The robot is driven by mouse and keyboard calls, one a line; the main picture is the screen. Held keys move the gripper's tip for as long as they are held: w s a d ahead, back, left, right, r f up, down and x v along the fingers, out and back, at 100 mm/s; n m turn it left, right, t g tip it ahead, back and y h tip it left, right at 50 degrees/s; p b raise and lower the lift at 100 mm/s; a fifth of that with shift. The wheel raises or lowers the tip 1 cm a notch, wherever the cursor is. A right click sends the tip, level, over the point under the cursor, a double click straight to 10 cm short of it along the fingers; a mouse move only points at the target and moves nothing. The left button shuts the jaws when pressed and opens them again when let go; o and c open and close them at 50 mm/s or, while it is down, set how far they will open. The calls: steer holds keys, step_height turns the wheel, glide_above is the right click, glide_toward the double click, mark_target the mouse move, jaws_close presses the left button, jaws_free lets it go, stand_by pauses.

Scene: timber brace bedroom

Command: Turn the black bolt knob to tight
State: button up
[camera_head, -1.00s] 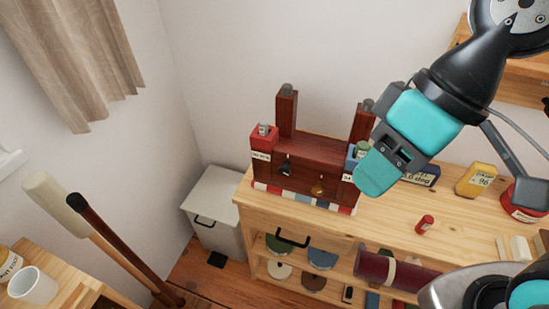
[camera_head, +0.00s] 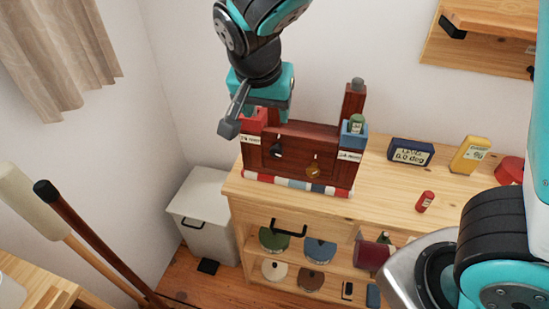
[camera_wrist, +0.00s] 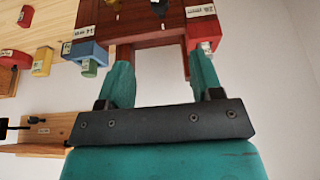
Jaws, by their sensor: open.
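The black bolt knob (camera_head: 276,150) is on the left of the front of a dark red wooden brace (camera_head: 300,133), which stands on the light wood cabinet. A brass knob (camera_head: 313,169) is to its right. In the wrist view, the black knob (camera_wrist: 160,8) is at the top edge, partly cut off. My gripper (camera_head: 265,95) is above the brace's left part, and its fingers are hard to make out in the head view. In the wrist view my gripper (camera_wrist: 162,75) has two teal fingers spread apart, empty, with the brace's bar beyond them.
A red box (camera_head: 253,121) and a blue box (camera_head: 353,139) flank the brace. The right post (camera_head: 353,99) rises nearby. A small red cylinder (camera_head: 425,201), a dark blue display (camera_head: 411,152) and a yellow block (camera_head: 470,154) stand right on the cabinet top (camera_head: 385,190).

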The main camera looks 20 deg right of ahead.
mark_target(276, 148)
steer(key=p+x, duration=0.1)
steer(key=x, duration=1.6)
steer(key=shift+w+d, duration=0.1)
steer(key=c, duration=0.9)
